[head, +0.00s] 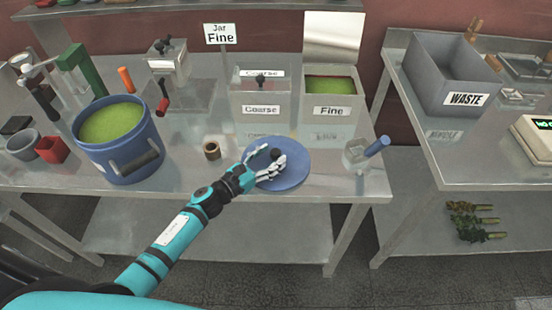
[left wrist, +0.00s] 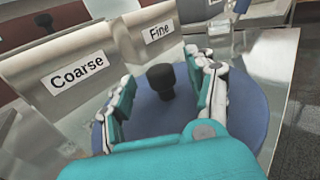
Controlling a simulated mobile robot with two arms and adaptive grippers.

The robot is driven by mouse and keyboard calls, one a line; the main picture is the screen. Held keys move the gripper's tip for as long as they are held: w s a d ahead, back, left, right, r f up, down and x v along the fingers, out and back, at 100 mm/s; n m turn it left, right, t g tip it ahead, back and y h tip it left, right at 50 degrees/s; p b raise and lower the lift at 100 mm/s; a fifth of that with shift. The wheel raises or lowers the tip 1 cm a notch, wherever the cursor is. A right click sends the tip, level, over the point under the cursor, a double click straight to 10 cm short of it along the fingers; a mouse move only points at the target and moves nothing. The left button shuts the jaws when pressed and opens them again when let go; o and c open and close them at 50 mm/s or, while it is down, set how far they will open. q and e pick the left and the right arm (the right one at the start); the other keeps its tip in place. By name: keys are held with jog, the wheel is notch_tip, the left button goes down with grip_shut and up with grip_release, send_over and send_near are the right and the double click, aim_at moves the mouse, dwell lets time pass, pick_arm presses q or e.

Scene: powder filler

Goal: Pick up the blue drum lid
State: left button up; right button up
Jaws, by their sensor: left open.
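The blue drum lid (head: 295,180) lies flat on the metal table in the head view, with a black knob at its centre. My left gripper (head: 268,163) is over the lid, its fingers open around the knob. In the left wrist view the black knob (left wrist: 161,80) stands between the two spread fingers of my left gripper (left wrist: 162,95), apart from both. The blue lid (left wrist: 245,100) fills the space beneath them. The blue drum (head: 122,165), full of green powder, stands uncovered to the left. My right gripper is not in view.
The Coarse bin (head: 262,118) and open Fine bin (head: 329,125) stand just behind the lid. A small brown ring (head: 212,150) lies left of it. A clear jar with a blue-handled tool (head: 376,147) stands right. A grey waste bin (head: 445,72) is on the right table.

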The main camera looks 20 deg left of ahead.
pick_arm(q)
jog(key=shift+w+d, duration=0.15)
jog(key=shift+w, duration=0.1)
jog(key=shift+s, duration=0.15)
jog(key=shift+c, duration=0.5)
grip_shut()
